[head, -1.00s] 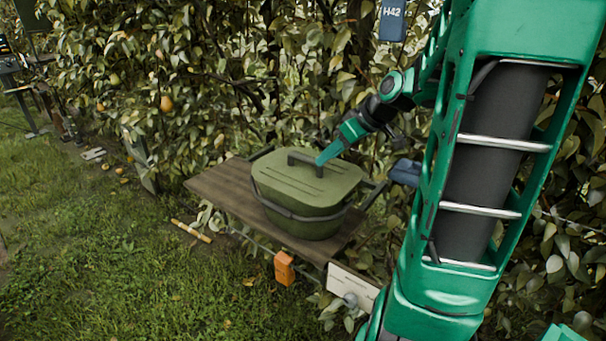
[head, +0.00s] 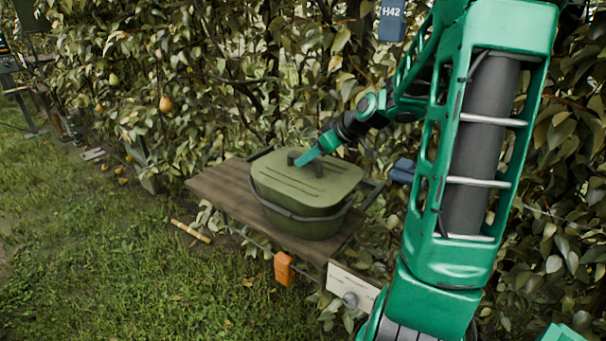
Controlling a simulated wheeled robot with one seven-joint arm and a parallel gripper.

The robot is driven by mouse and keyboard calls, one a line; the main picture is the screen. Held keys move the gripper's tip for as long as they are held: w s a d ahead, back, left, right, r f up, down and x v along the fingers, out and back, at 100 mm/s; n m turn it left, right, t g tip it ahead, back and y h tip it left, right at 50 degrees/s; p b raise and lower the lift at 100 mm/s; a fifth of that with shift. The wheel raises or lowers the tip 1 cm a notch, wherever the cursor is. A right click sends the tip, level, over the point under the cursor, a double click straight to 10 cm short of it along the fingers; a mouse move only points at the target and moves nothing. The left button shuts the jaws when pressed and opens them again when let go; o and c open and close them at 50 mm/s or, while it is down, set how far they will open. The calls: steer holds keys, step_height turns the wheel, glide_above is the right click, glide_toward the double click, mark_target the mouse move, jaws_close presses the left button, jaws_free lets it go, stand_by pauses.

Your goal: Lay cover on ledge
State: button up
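The olive-green cover (head: 300,188) lies on top of the olive basket (head: 305,222), with a dark bar handle standing up from it. The basket stands on the right part of the wooden ledge (head: 220,190). My gripper (head: 300,160) is at the cover's handle, its teal tip overlapping the handle's left part from this view. The fingers are too small and partly hidden to tell whether they are open or shut on the handle.
The ledge is bare to the left of the basket. An orange box (head: 284,268) hangs at the ledge's front, beside a white label plate (head: 352,286). Dense foliage stands close behind. Pears (head: 166,104) hang at the left.

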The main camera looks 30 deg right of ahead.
steer(key=shift+x, duration=1.15)
jaws_close()
steer(key=shift+r, duration=0.15)
steer(key=shift+r, duration=0.6)
step_height(320, 180, up, 3)
steer(key=shift+r, duration=0.1)
steer(key=s+a+r, duration=0.3)
steer(key=a+r, duration=0.3)
steer(key=a, duration=0.5)
steer(key=shift+a+r, duration=0.2)
